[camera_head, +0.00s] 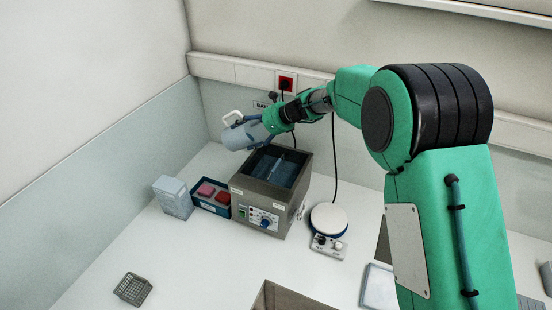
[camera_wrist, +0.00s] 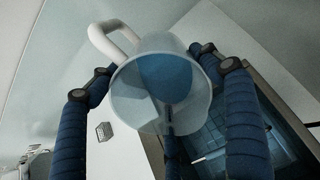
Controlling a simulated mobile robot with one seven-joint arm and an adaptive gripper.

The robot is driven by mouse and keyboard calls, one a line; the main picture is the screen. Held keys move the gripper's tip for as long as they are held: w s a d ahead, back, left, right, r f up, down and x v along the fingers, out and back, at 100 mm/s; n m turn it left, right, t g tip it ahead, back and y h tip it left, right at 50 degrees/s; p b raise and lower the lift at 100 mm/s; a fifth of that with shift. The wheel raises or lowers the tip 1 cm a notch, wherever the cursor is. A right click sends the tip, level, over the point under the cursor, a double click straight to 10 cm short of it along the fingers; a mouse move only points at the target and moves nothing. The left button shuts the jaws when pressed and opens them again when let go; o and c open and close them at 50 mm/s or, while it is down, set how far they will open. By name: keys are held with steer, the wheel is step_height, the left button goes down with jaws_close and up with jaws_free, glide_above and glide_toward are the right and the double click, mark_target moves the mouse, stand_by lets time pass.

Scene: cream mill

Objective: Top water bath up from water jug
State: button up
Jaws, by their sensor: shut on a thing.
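The water jug (camera_head: 240,135) is a translucent pale blue jug with a white handle, held in the air above the back left of the water bath. It looks tilted well over. The wrist view shows the jug (camera_wrist: 150,105) with blue water inside. My gripper (camera_head: 262,125) is shut on the jug, with its blue fingers on either side. The water bath (camera_head: 297,195) is an open metal box with a dial panel in front and dark blue water inside. Part of the bath shows at the right of the wrist view (camera_wrist: 215,150). I cannot tell whether water is flowing.
Left of the bath stand a blue tray (camera_head: 212,207) with pink and red blocks and a pale box (camera_head: 173,197). A hotplate (camera_head: 329,220) stands to its right, with a cable behind. A small grey basket (camera_head: 132,289) sits at front left. The front left bench is mostly clear.

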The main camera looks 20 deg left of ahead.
steer(key=shift+a+r+h+p, duration=0.15)
steer(key=shift+r+h+p, duration=0.35)
steer(key=shift+p, duration=2.55)
steer(key=shift+a+r+h+p, duration=0.15)
steer(key=shift+h+p, duration=0.55)
steer(key=shift+p, duration=2.35)
steer(key=p, duration=0.1)
steer(key=h+p, duration=0.1)
steer(key=p, duration=0.1)
steer(key=shift+a+r, duration=0.15)
steer(key=shift+r, duration=0.1)
steer(key=shift+a+f+h, duration=0.1)
steer(key=shift+h, duration=0.5)
steer(key=h, duration=0.2)
steer(key=r+h, duration=0.1)
steer(key=h, duration=0.1)
steer(key=a+r+h, duration=0.1)
steer(key=h, duration=0.1)
